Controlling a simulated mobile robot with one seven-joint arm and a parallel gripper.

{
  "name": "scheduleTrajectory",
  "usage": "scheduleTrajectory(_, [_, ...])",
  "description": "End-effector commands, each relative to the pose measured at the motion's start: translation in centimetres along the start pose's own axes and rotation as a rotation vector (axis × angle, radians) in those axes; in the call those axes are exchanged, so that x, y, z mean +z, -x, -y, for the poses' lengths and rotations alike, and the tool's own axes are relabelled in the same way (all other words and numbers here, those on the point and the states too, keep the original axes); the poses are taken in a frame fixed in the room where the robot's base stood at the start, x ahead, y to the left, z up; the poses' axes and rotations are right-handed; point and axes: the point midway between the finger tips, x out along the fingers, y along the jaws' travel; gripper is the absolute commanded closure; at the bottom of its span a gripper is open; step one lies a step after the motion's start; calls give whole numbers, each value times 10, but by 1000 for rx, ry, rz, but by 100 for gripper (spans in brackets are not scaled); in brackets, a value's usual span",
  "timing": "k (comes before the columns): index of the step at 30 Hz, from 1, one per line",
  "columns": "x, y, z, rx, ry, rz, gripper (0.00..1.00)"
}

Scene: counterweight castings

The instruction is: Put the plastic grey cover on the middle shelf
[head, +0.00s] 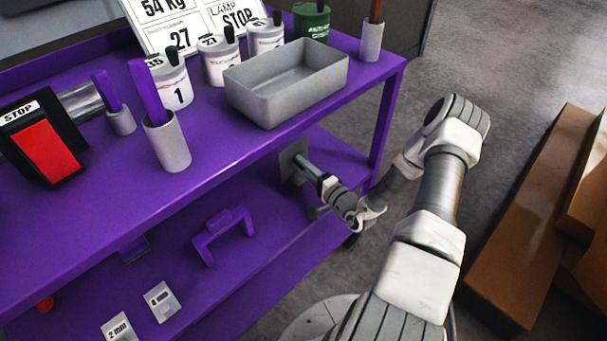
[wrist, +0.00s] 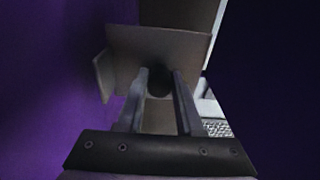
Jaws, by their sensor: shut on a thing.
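The grey cover (head: 293,158) shows in the head view as a small grey plate at the end of my gripper, under the top shelf. My gripper (head: 310,168) is shut on it. In the wrist view the cover (wrist: 190,42) is a plate with a bent edge at its left and a dark round spot in its middle, just past the fingers of my gripper (wrist: 160,85). The purple middle shelf (head: 262,248) lies below the top shelf, and the cover is over its right part. I cannot tell whether the cover touches the shelf.
The top shelf (head: 225,140) bears a grey tray (head: 290,85), several white pots and a grey cup (head: 167,142). On the middle shelf stand a purple bracket (head: 222,235) and small labelled cards (head: 162,300). A purple post (head: 385,120) is right of the cover. Brown boxes (head: 535,240) are at the right.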

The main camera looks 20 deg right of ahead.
Motion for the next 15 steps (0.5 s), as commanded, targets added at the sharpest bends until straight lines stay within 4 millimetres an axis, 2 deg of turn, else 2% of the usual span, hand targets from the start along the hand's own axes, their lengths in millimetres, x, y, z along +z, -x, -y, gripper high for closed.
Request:
scheduleTrajectory(1, [0,0,-14,-1,-2,-1,100])
scheduleTrajectory(3, [0,0,-20,-2,-1,0,100])
scheduleTrajectory(15, [0,0,-24,-2,0,1,100])
